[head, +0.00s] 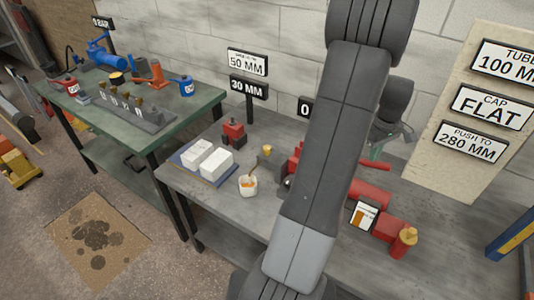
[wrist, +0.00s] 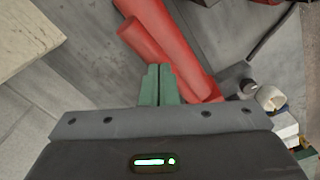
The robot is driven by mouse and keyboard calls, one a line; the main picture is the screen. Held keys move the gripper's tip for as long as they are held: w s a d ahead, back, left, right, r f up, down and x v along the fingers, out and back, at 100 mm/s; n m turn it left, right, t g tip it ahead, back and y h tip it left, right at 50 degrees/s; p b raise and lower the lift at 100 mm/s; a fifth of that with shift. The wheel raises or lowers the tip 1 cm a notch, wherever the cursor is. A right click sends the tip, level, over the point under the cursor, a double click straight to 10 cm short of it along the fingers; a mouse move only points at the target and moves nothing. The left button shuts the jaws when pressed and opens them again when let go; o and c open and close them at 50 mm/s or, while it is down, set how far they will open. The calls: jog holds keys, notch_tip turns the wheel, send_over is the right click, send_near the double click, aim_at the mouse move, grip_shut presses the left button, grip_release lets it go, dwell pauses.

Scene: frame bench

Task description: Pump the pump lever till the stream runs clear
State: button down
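The red hydraulic unit (head: 370,195) lies on the grey bench, partly hidden by my arm in the head view. A thin red bar (head: 376,165), which looks like the pump lever, sticks out to the right of my arm. In the wrist view a red bar (wrist: 142,42) lies beside a thicker red cylinder (wrist: 185,50). My gripper (wrist: 159,68) has its green fingers together, with no gap visible and nothing seen between them. The fingertips overlap the red bar in the picture; I cannot tell if they touch it. No stream is visible.
An orange-and-white cup (head: 248,186) and white blocks (head: 214,162) stand left on the grey bench (head: 315,240). A sign board (head: 465,175) rises behind at right. The green bench (head: 185,125) holds a blue pump (head: 103,53) and tools. A stained mat (head: 130,255) lies on the floor.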

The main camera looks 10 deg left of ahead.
aim_at(370, 166)
notch_tip(370, 166, down, 6)
jog(key=b, duration=0.3)
jog(key=shift+r, duration=0.1)
notch_tip(370, 166, up, 8)
jog(key=p, duration=0.5)
jog(key=shift+r+p, duration=0.2)
jog(key=shift+p, duration=0.15)
jog(key=shift+r+p, duration=0.1)
jog(key=shift+p, duration=0.2)
dwell(1.5)
jog(key=shift+f, duration=0.2)
notch_tip(370, 166, down, 8)
jog(key=b, duration=0.6)
jog(key=shift+s+f, duration=0.1)
jog(key=shift+f, duration=0.05)
notch_tip(370, 166, up, 9)
jog(key=p, duration=0.6)
jog(key=shift+f, duration=0.2)
